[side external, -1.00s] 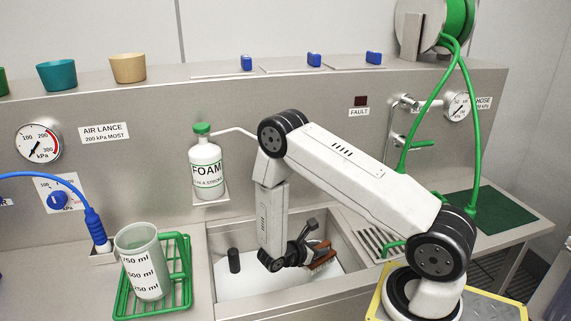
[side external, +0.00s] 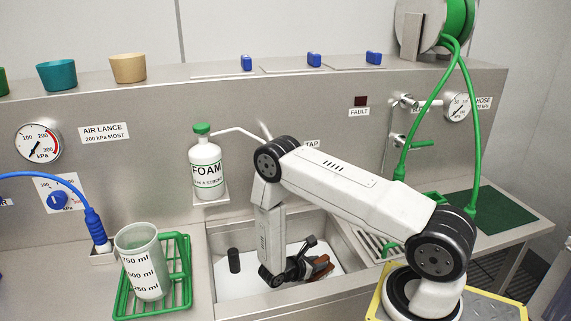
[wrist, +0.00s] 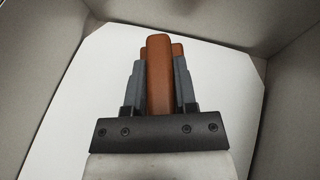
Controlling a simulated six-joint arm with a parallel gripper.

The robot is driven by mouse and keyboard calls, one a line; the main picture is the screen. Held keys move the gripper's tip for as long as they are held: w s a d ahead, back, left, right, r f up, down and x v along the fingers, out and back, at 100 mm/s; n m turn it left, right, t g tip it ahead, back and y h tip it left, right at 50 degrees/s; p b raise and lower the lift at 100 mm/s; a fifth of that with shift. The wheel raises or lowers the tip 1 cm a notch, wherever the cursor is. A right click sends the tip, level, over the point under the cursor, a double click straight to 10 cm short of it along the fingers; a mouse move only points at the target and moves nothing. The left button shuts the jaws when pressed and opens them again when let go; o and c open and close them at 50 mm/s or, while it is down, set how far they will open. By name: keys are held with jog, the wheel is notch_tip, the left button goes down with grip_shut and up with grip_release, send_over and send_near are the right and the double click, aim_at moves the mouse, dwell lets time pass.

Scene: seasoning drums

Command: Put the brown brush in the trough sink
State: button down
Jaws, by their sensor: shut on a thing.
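The brown brush (side external: 321,267) is between the fingers of my gripper (side external: 311,264), down inside the trough sink (side external: 337,230). In the wrist view the brush's brown handle (wrist: 159,75) runs between the two grey fingers of my gripper (wrist: 159,85), which is shut on it. The white sink floor (wrist: 90,100) and grey walls surround it in that view. I cannot tell whether the brush touches the floor. Its bristles are not clear now.
A black upright cylinder (side external: 234,260) stands in the sink's left part. Left of the sink, a measuring jug (side external: 142,262) stands on a green rack (side external: 182,275). A foam bottle (side external: 205,165) is on the back wall. A slatted drainer (side external: 372,243) lies right of the sink.

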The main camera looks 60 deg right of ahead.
jog(key=shift+f, duration=0.2)
jog(key=shift+c, duration=2)
grip_release()
jog(key=shift+r, duration=0.15)
jog(key=v, duration=1.2)
